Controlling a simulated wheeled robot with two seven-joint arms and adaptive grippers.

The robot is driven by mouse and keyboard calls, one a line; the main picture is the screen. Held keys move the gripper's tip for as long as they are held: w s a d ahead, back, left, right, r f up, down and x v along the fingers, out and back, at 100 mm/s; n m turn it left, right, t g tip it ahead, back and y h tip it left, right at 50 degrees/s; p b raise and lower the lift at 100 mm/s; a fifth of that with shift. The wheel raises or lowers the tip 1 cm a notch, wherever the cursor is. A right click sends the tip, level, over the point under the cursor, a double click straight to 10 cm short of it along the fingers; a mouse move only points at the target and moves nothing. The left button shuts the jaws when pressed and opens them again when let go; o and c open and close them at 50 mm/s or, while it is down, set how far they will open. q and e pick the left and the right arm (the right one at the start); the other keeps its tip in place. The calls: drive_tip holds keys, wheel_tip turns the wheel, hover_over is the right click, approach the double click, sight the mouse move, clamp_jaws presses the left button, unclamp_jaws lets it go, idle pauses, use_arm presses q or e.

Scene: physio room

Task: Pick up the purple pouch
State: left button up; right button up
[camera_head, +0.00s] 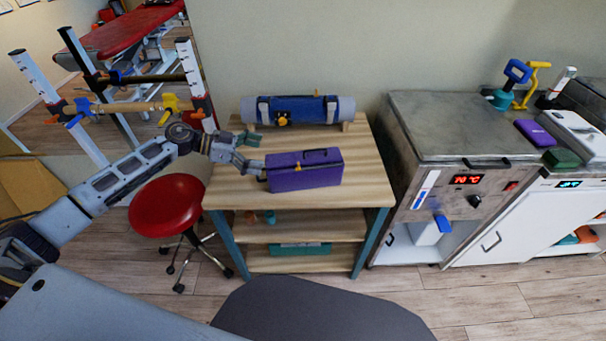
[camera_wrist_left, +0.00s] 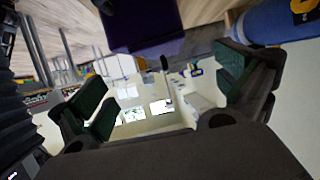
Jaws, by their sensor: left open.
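A purple boxy case or pouch with a dark handle (camera_head: 304,172) stands on the wooden table, near its front. My left gripper (camera_head: 249,155) is open at its left end, with the fingers pointing toward it. I cannot tell whether they touch it. In the left wrist view the open fingers (camera_wrist_left: 165,92) have nothing between them, and the purple item (camera_wrist_left: 145,22) shows at the top, beyond them. A smaller flat purple item (camera_head: 535,133) lies on the right-hand cabinet. My right gripper is not in view.
The wooden table (camera_head: 372,178) carries a blue roll (camera_head: 310,110) at its back. A red stool (camera_head: 172,205) stands left of the table. A grey cabinet with a red display (camera_head: 440,125) stands close on the right. The tabletop right of the purple case is clear.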

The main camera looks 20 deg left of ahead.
sight(291, 160)
use_arm(q)
drive_tip(key=x, duration=0.4)
drive_tip(key=shift+d, duration=0.1)
drive_tip(key=shift+w+d+f, duration=0.25)
drive_tip(key=shift+w+d, duration=0.05)
drive_tip(key=shift+d, duration=0.25)
drive_tip(key=shift+w+d+f, duration=0.1)
drive_tip(key=shift+d, duration=0.15)
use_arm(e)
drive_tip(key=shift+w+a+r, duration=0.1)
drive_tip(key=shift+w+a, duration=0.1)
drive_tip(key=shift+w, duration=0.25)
use_arm(q)
drive_tip(key=shift+d, duration=0.1)
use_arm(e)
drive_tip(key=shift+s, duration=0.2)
use_arm(q)
drive_tip(key=shift+x, duration=0.95)
drive_tip(key=shift+s+b+x, duration=0.1)
drive_tip(key=shift+b+x, duration=0.05)
drive_tip(key=shift+x, duration=0.5)
drive_tip(key=shift+s+b+x, duration=0.15)
drive_tip(key=shift+x, duration=0.55)
drive_tip(key=shift+d+f, duration=0.1)
drive_tip(key=shift+d, duration=0.25)
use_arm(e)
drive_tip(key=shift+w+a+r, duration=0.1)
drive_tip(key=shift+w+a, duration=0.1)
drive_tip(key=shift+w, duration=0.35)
